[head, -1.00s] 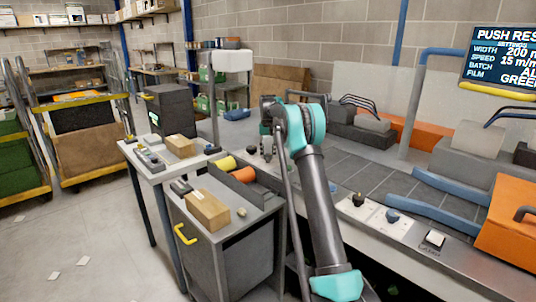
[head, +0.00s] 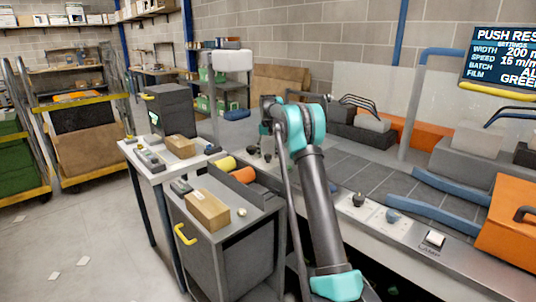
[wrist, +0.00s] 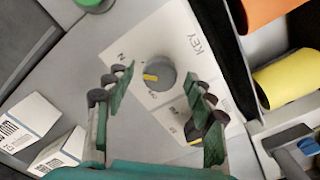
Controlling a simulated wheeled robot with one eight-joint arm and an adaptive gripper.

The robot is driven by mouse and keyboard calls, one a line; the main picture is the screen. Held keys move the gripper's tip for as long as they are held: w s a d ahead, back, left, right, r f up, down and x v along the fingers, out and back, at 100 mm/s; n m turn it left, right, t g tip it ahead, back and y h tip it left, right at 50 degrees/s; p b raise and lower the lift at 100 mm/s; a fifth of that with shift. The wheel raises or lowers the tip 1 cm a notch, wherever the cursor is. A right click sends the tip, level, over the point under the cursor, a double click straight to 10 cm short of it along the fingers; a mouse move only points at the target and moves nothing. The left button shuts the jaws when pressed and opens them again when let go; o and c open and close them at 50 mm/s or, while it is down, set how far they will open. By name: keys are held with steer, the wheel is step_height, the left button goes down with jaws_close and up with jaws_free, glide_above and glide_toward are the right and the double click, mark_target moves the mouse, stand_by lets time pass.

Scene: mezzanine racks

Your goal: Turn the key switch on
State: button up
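The key switch (wrist: 158,73) is a round grey knob with a yellow pointer mark, on a white plate (wrist: 186,28) lettered KEY in the wrist view. The yellow mark points toward the left of the picture. My gripper (wrist: 160,78) is open, with one green finger on each side of the knob and a visible gap to both. Whether the fingertips are level with the knob or above it I cannot tell. In the head view my gripper (head: 267,130) points down over the bench edge, with small dark knobs below it.
Another dark knob (wrist: 193,130) sits beside my right finger. White labelled boxes (wrist: 28,122) are at the left. Orange (wrist: 270,10) and yellow (wrist: 288,78) rolls lie in a dark tray at the right. The conveyor bench (head: 350,170) lies right of my arm in the head view.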

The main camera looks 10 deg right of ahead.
mark_target(268, 155)
step_height(268, 155, up, 12)
stand_by(0.6)
steer(key=s+d+f+n+t, duration=0.1)
steer(key=s+f, duration=0.1)
steer(key=s, duration=0.9)
steer(key=s+d+f+t, duration=0.1)
steer(key=s+d+f, duration=0.1)
steer(key=s, duration=0.9)
steer(key=s+f, duration=0.5)
steer(key=s, duration=0.6)
steer(key=s+f+t, duration=0.1)
steer(key=s+f, duration=0.5)
steer(key=s, duration=0.5)
steer(key=s+d+f+n+t, duration=0.1)
steer(key=s+f, duration=0.4)
steer(key=s, duration=0.6)
steer(key=shift+s+f, duration=0.35)
steer(key=shift+s, duration=0.05)
steer(key=shift+c, duration=0.4)
